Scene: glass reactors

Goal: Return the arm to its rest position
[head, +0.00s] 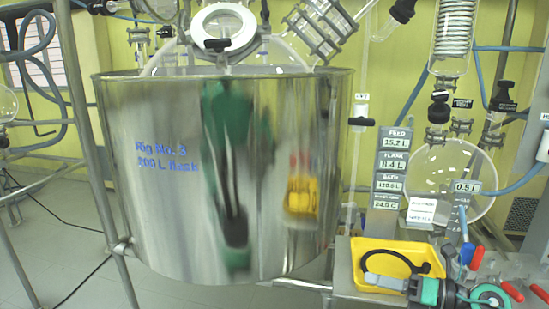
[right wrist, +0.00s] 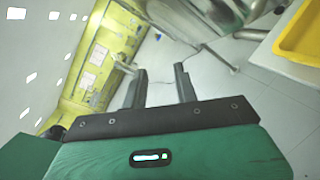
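My right arm comes in at the bottom right of the head view, with green and dark parts. Its right gripper (head: 376,279) lies at the front edge of the yellow tray. In the right wrist view the two dark fingers of the right gripper (right wrist: 160,77) stand apart with nothing between them. Beyond them are pale floor and a yellow wall. My left gripper is not in view.
The large steel bath (head: 240,130) marked Rig No. 3 fills the middle. A yellow tray (head: 435,255) sits right of it, also in the right wrist view (right wrist: 298,38). A round glass flask (head: 445,165) and red-handled tools (head: 512,291) are at right.

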